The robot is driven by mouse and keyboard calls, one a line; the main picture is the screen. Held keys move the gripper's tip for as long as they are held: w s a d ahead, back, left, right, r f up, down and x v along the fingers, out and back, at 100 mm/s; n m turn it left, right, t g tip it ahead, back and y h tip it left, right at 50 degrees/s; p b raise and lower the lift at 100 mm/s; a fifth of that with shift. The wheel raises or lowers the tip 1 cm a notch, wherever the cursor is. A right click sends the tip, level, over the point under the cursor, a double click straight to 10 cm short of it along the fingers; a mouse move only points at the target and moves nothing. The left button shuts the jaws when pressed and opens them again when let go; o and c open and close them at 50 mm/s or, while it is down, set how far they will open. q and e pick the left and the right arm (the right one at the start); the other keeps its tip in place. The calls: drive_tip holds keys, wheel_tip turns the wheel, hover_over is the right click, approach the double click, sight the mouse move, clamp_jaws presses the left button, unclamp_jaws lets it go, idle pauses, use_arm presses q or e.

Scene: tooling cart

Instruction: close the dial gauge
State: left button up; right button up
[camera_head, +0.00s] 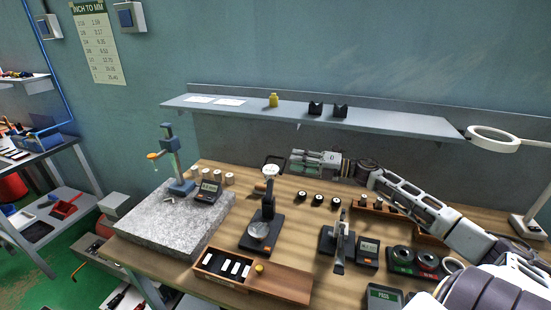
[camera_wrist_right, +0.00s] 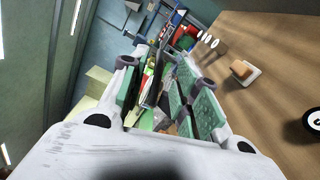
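A black gauge stand (camera_head: 266,208) with a round silver plate (camera_head: 258,230) at its foot and a pale round head (camera_head: 270,170) on top stands mid-table in the head view. I take it to be the dial gauge; its dial face is not readable. My right gripper (camera_head: 293,160) reaches in from the right, behind and right of this head, above the table. My left gripper is not in view.
A granite plate (camera_head: 150,228) with a blue stand (camera_head: 175,165) lies left. An open wooden box (camera_head: 285,282) is in front. A black holder (camera_head: 340,245) and small display (camera_head: 368,250) stand right. The wall shelf (camera_head: 385,122) runs above my right arm; a ring lamp (camera_head: 492,138) is right.

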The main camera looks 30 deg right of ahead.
sight(283, 158)
drive_tip(key=shift+p+x, duration=0.4)
drive_tip(key=shift+x, duration=3.7)
drive_tip(key=shift+w, duration=0.1)
clamp_jaws()
